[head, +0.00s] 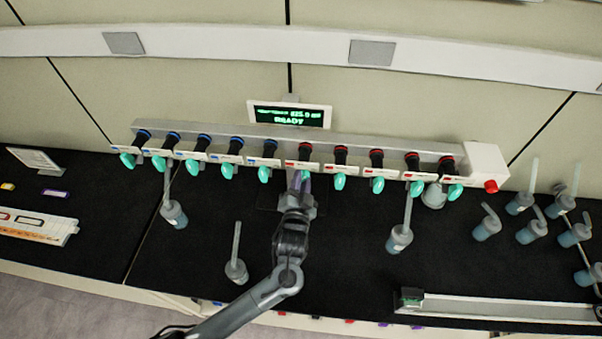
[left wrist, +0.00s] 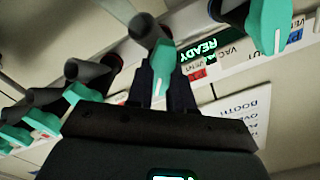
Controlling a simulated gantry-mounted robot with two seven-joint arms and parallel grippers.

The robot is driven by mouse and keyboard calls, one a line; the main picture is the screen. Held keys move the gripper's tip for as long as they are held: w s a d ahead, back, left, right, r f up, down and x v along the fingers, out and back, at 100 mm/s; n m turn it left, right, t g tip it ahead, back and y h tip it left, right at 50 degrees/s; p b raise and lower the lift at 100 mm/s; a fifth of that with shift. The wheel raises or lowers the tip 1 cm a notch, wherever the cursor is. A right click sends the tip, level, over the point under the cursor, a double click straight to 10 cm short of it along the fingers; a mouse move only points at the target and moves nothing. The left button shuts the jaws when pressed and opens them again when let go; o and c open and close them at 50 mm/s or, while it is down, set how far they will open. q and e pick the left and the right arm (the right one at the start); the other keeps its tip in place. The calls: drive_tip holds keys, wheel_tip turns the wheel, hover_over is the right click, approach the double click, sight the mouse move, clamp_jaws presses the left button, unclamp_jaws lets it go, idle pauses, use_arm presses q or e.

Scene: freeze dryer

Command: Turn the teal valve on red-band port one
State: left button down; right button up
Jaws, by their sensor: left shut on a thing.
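A row of ports with teal valves runs along a grey manifold, blue bands on the left and red bands on the right. Red-band port one (head: 304,150) is the leftmost red-banded one, just below the display. My left gripper (head: 299,183) reaches up to it from below. In the left wrist view the fingers (left wrist: 162,88) are shut on its teal valve (left wrist: 162,66), one on each side. The valve's white line runs nearly along the fingers. In the head view the gripper mostly hides this valve. My right gripper is not in view.
Neighbouring teal valves (head: 264,174) and (head: 339,181) hang close on both sides. A display (head: 290,116) reading READY stands behind. A red knob (head: 491,186) sits at the right end.

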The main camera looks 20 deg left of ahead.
use_arm(q)
drive_tip(key=shift+r+m+p, duration=0.15)
drive_tip(key=shift+m+p, duration=0.8)
drive_tip(key=shift+m, duration=0.25)
drive_tip(key=shift+d+m+p, duration=0.1)
drive_tip(key=shift+m+p, duration=0.6)
drive_tip(key=shift+m, duration=0.3)
drive_tip(key=shift+f, duration=0.2)
drive_tip(key=c, duration=1)
unclamp_jaws()
drive_tip(key=b+v, duration=0.2)
drive_tip(key=v, duration=0.8)
drive_tip(key=shift+s, duration=0.4)
